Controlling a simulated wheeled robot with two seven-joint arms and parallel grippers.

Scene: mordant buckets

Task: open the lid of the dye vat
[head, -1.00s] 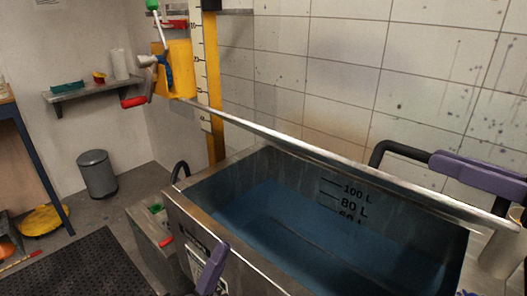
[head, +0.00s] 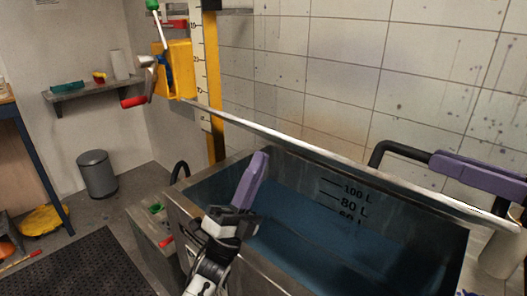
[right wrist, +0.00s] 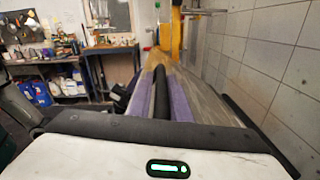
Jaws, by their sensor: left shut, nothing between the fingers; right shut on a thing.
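The dye vat (head: 182,213) is a steel tub with blue liquid inside and litre marks on its inner back wall. Its lid (head: 330,149) is raised and shows as a thin, almost edge-on strip slanting across the head view; the vat's inside is visible below it. The lid's black handle (head: 388,149) stands at the right. My right gripper (head: 460,169) is shut on this handle; in the right wrist view the black bar (right wrist: 161,95) lies between the purple fingers. My left gripper (head: 257,168) is shut and empty, pointing up in front of the vat's inside.
A yellow crank box (head: 179,75) with a red-ended handle (head: 134,101) is fixed by the lid's left end. A tiled wall (head: 330,65) stands behind the vat. A grey bin (head: 97,174) and a dark floor mat (head: 85,270) are at left.

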